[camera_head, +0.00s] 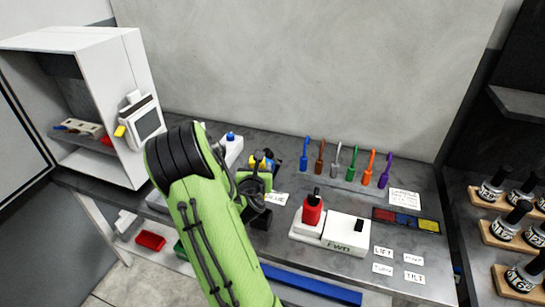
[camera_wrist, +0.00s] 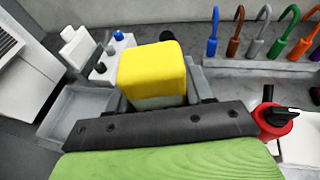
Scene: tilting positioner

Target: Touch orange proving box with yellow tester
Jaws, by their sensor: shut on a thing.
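My gripper (camera_wrist: 157,98) is shut on the yellow tester (camera_wrist: 152,65), a rounded yellow block with a pale lower part in the wrist view. In the head view, my gripper (camera_head: 256,184) is over the bench left of centre, partly hidden by my green arm. A little yellow (camera_head: 262,158) shows at its far side there. The tester's tip and lower end are hidden. I cannot make out an orange proving box in either view; whether my arm hides it, I cannot tell.
Several coloured hooked tools (camera_head: 338,160) stand along the back. A white base with a red-handled switch (camera_head: 312,210) is right of my gripper. A pale box with a blue knob (camera_wrist: 118,37) and a grey tray (camera_wrist: 75,112) are to the left. A white cabinet (camera_head: 135,75) stands far left.

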